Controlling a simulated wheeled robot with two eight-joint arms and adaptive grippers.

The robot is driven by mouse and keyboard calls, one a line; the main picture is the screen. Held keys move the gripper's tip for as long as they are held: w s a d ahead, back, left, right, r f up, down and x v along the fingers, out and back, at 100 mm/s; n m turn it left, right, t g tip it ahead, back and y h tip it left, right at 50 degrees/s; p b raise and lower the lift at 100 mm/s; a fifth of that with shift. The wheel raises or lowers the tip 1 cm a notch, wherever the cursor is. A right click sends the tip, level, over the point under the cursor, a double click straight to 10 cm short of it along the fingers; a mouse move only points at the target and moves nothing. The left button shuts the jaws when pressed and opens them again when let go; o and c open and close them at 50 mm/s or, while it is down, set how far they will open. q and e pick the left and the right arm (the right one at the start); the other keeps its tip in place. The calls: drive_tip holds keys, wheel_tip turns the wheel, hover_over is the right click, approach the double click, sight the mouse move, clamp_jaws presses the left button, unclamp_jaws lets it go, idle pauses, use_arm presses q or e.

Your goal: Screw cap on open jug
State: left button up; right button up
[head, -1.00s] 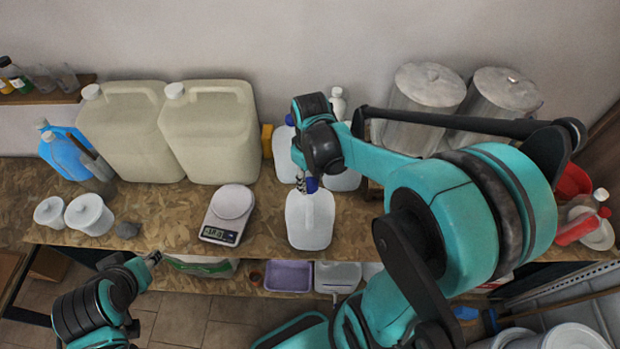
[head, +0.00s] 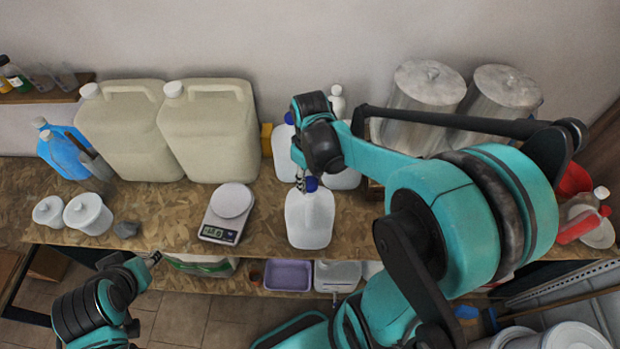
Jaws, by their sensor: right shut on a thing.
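A translucent white jug (head: 309,222) stands upright near the front edge of the bench, right of the scale. A blue cap (head: 311,184) sits at the jug's mouth; whether it is threaded on cannot be told. My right gripper (head: 304,184) reaches down from above at the cap and is shut on it; the wrist partly hides the fingers. My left gripper (head: 154,258) is at the lower left, in front of the bench and away from the jug. Its fingers are too small to tell whether they are open.
A kitchen scale (head: 227,214) stands left of the jug. Two large beige drums (head: 208,130) stand behind it. More blue-capped jugs (head: 284,150) are behind my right wrist. Metal canisters (head: 430,88) stand at back right. White tubs (head: 88,214) are at left.

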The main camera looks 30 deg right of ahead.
drive_tip(key=shift+f+b, duration=1.1)
drive_tip(key=shift+b, duration=0.1)
idle(2.0)
drive_tip(key=m, duration=0.3)
drive_tip(key=shift+m, duration=0.3)
drive_tip(key=shift+m+b, duration=0.35)
drive_tip(key=shift+m, duration=0.75)
drive_tip(key=shift+m, duration=1.2)
drive_tip(key=m, duration=0.3)
drive_tip(key=shift+b, duration=0.3)
drive_tip(key=shift+m, duration=0.3)
